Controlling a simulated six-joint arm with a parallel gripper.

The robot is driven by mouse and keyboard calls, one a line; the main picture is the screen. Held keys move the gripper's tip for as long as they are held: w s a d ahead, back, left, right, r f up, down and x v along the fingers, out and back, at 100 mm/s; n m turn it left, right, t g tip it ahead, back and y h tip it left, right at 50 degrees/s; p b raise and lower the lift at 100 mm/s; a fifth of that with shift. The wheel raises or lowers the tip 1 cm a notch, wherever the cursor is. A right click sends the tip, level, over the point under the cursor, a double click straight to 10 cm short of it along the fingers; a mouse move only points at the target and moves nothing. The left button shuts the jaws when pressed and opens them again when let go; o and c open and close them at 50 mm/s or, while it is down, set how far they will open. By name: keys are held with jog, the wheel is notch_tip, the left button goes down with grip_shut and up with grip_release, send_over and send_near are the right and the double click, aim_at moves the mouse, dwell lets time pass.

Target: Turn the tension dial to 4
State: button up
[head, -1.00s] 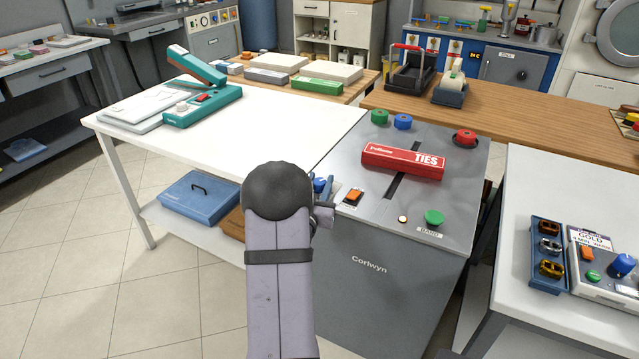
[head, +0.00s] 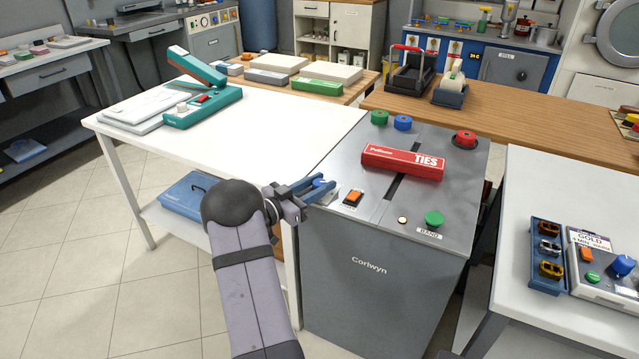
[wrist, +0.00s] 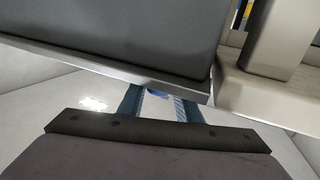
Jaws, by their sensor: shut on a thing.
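The grey Corlwyn machine (head: 335,262) stands in the middle, with controls on its top. My gripper (head: 322,189) is at the left front corner of the top, its blue fingers shut on a small blue dial (head: 319,183). A sliver of the blue dial shows between the fingers in the wrist view (wrist: 157,92). The fingers hide most of it, so its pointer and scale cannot be read. A label beside it is partly covered. An orange rocker switch (head: 353,198) sits just right of the fingers.
A red TIES box (head: 403,163) lies across the slot of the machine top. Behind it are green (head: 379,117) and blue (head: 403,122) knobs and a red button (head: 465,139). A white table (head: 250,120) adjoins at left. The air above the dial is clear.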

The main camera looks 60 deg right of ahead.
aim_at(314, 186)
jog(key=shift+m+g, duration=0.3)
jog(key=shift+g, duration=0.1)
jog(key=o, duration=1)
jog(key=shift+o, duration=0.2)
jog(key=shift+v, duration=3.7)
jog(key=shift+r, duration=0.15)
